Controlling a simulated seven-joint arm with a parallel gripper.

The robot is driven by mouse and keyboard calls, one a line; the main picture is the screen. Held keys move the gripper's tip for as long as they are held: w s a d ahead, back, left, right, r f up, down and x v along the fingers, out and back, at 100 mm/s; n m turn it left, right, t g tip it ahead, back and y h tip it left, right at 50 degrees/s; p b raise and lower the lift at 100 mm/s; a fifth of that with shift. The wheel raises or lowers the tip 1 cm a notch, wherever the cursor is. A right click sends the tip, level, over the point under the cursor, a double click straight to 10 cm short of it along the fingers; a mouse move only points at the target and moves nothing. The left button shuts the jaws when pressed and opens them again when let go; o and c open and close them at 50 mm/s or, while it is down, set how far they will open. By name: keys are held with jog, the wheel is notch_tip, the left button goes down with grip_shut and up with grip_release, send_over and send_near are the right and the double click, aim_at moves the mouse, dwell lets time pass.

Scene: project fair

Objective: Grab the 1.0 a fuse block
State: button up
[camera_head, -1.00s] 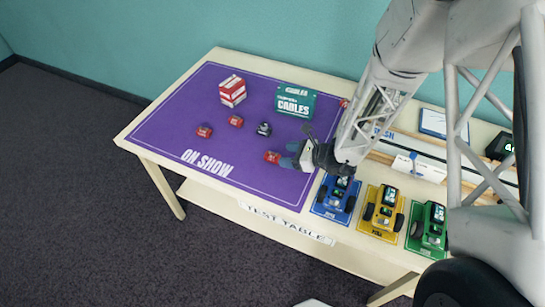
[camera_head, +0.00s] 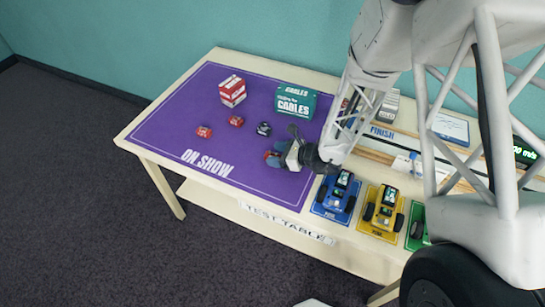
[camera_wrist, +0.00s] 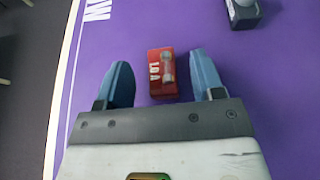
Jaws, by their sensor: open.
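The fuse block is a small red block (camera_wrist: 154,74) marked "1.0A", with a clear fuse set in its top. In the wrist view it lies on the purple mat between the two blue fingers of my gripper (camera_wrist: 160,75), with a gap on each side. My gripper is open and holds nothing. In the head view my gripper (camera_head: 278,157) is low over the right part of the mat and hides most of that block; only a bit of red (camera_head: 267,154) shows at the fingertips.
Two other red blocks (camera_head: 204,131) (camera_head: 236,121) and a dark part (camera_head: 264,129) lie to the left on the mat (camera_head: 165,130). A red-and-white box (camera_head: 232,91) and a green CABLES box (camera_head: 296,104) stand behind. Toy vehicles, including a blue one (camera_head: 341,190), stand to the right.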

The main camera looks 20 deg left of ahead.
jog(key=shift+x, duration=0.85)
jog(key=shift+c, duration=0.3)
jog(key=c, duration=1)
jog(key=shift+r, duration=0.15)
jog(key=shift+r, duration=1.05)
jog(key=shift+s+d+r, duration=0.35)
jog(key=shift+r, duration=0.25)
jog(key=s+d, duration=0.3)
jog(key=s+d+r, duration=0.1)
jog(key=s+d, duration=0.2)
jog(key=s, duration=0.1)
jog(key=s+d, duration=0.3)
jog(key=s, duration=0.1)
jog(key=shift+s+d+r, duration=0.15)
jog(key=shift+d+r, duration=0.05)
jog(key=shift+d, duration=0.2)
